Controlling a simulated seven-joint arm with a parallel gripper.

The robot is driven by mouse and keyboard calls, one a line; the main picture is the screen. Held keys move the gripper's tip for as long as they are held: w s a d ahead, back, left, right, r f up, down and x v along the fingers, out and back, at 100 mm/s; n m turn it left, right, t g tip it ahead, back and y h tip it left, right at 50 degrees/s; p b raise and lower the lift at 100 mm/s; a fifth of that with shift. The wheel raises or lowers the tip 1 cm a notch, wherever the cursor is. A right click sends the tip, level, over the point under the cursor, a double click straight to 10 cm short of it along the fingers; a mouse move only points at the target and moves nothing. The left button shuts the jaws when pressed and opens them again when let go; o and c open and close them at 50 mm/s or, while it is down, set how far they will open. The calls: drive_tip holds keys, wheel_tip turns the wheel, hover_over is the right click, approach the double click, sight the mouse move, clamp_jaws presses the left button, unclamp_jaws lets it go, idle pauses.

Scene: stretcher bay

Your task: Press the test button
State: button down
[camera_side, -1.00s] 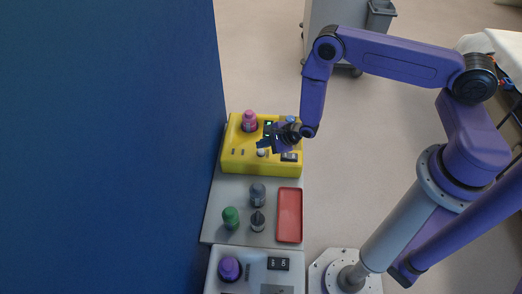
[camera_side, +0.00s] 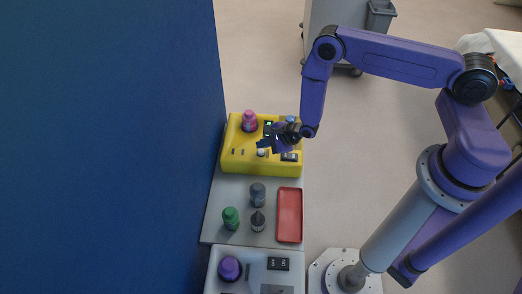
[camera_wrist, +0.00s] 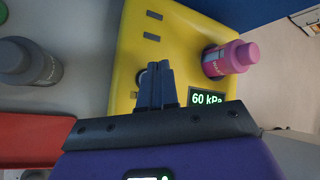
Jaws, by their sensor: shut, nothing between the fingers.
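The yellow device (camera_side: 236,158) stands at the far end of the grey surface in the side view. It also fills the middle of the wrist view (camera_wrist: 125,60). My gripper (camera_side: 262,147) is shut and empty, low over the device. In the wrist view its two fingertips (camera_wrist: 159,66) are together and overlap a round pale button (camera_wrist: 142,78), which is partly hidden behind them. I cannot tell whether the tips touch it. A lit display (camera_wrist: 207,98) on the device reads "60 kPa".
A pink bottle (camera_side: 249,121) stands in the device's far left part. Nearer are a grey bottle (camera_side: 257,194), a green-capped bottle (camera_side: 231,218), a dark small item (camera_side: 258,221) and a red tray (camera_side: 289,215). A blue wall (camera_side: 110,150) rises on the left.

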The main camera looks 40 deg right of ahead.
drive_tip(key=shift+f, duration=0.1)
drive_tip(key=shift+f, duration=0.35)
drive_tip(key=shift+f, duration=0.8)
idle(1.0)
drive_tip(key=shift+r, duration=0.1)
idle(0.3)
drive_tip(key=shift+r, duration=1.15)
drive_tip(key=shift+r, duration=0.1)
drive_tip(key=shift+r, duration=2.4)
drive_tip(key=shift+r, duration=0.1)
wheel_tip(320, 180, up, 6)
hover_over(264, 152)
drive_tip(key=shift+w, duration=0.1)
